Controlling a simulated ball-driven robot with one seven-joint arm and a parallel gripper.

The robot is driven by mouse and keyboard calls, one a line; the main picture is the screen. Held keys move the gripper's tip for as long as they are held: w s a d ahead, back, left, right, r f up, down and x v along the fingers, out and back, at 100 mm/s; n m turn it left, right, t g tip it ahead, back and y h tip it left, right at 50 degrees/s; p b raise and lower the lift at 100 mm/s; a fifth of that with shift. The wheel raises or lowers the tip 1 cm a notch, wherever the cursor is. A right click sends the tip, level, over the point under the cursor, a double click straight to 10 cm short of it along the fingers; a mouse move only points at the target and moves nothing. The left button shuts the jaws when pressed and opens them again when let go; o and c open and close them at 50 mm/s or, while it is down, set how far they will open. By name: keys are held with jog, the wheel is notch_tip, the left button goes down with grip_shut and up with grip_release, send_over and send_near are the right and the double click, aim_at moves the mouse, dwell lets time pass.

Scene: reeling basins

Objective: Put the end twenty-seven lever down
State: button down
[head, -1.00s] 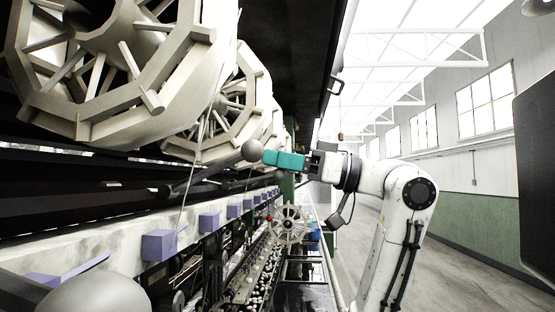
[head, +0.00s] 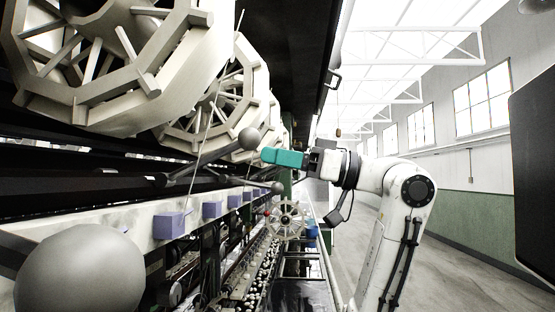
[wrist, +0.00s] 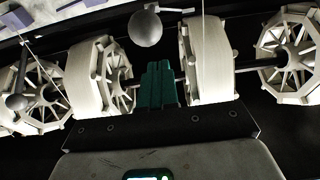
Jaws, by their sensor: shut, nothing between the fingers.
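A grey ball-ended lever (head: 249,139) stands out from the machine just beyond my fingertips in the head view. Its ball is slightly above and left of them. In the wrist view a ball knob (wrist: 145,29) with a short rod appears above the fingers. I cannot read any number marking it as end twenty-seven. My gripper (head: 264,155) has teal fingers, shut and empty, pointing left toward the machine; the fingers also show in the wrist view (wrist: 157,84). A gap or contact with the ball cannot be told for sure.
A large ball knob (head: 80,272) is close at the lower left. Another knob (head: 277,187) sits lower, beyond. Big pale reels (head: 110,60) hang above a ledge with purple blocks (head: 168,226). The aisle floor (head: 470,270) at right is clear.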

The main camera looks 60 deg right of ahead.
jog(key=shift+r, duration=0.25)
jog(key=b+v, duration=0.4)
jog(key=v, duration=1.2)
jog(key=shift+s+f, duration=0.1)
jog(key=shift+f, duration=0.1)
